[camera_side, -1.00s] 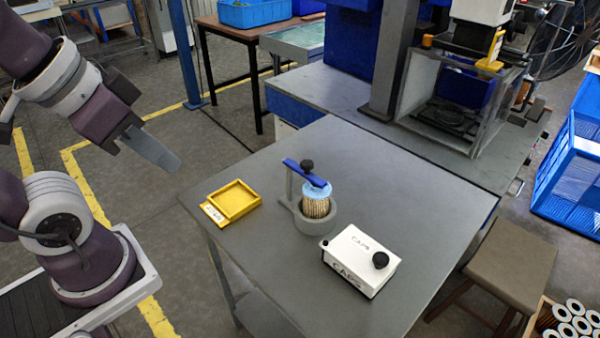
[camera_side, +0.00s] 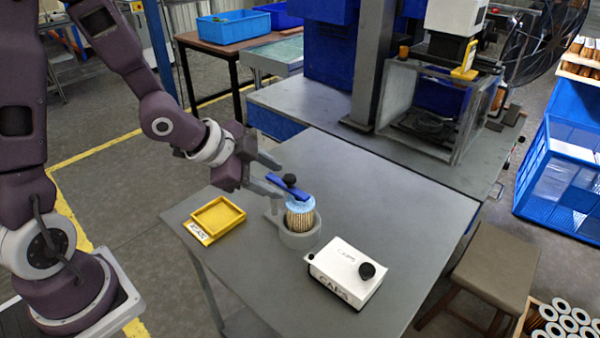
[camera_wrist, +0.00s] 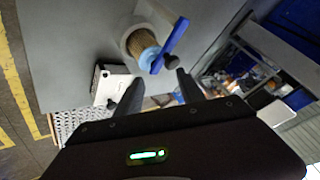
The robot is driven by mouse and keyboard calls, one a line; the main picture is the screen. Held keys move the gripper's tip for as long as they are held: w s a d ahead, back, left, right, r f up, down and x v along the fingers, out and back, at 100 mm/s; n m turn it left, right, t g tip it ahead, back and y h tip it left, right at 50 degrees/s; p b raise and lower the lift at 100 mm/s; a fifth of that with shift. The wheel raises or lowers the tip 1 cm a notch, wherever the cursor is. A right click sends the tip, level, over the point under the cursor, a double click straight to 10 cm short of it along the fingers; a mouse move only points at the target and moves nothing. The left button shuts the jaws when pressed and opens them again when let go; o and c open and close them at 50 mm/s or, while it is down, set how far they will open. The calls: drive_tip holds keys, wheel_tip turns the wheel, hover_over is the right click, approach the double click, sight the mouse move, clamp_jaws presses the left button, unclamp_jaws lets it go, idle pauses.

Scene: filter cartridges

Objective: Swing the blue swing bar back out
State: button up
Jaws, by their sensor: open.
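A black knob (camera_side: 290,180) sits on the bar. The cartridge stands upright in a grey round holder (camera_side: 284,238) with a post, which my gripper partly hides. My gripper (camera_side: 277,174) is open, its fingers close to the bar's post end. In the wrist view the bar (camera_wrist: 176,37) and knob (camera_wrist: 171,62) lie just beyond the open fingers (camera_wrist: 160,88). Nothing is held, and I cannot tell whether a finger touches the bar.
A yellow tray (camera_side: 237,214) lies left of the holder. A white box marked CAPS (camera_side: 345,262), with a black knob on top, stands at its front right. The grey table (camera_side: 410,210) is clear to the right and behind. A stool (camera_side: 485,265) stands beside it.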

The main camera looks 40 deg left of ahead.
sight(293, 175)
drive_tip(key=w+d+f+t+h, duration=0.2)
drive_tip(key=d+f+t+h, duration=0.1)
drive_tip(key=d+h, duration=0.25)
drive_tip(key=a+r+n+t+y, duration=0.1)
drive_tip(key=a+n+t+y, duration=0.2)
drive_tip(key=a+n+t, duration=0.4)
drive_tip(key=shift+g+y, duration=0.25)
drive_tip(key=shift+g, duration=0.15)
drive_tip(key=w, duration=0.2)
drive_tip(key=w+d+f, duration=0.1)
drive_tip(key=w, duration=0.1)
drive_tip(key=w+f, duration=0.1)
drive_tip(key=w, duration=0.1)
drive_tip(key=shift+w+d, duration=0.3)
drive_tip(key=shift+w, duration=0.05)
clamp_jaws()
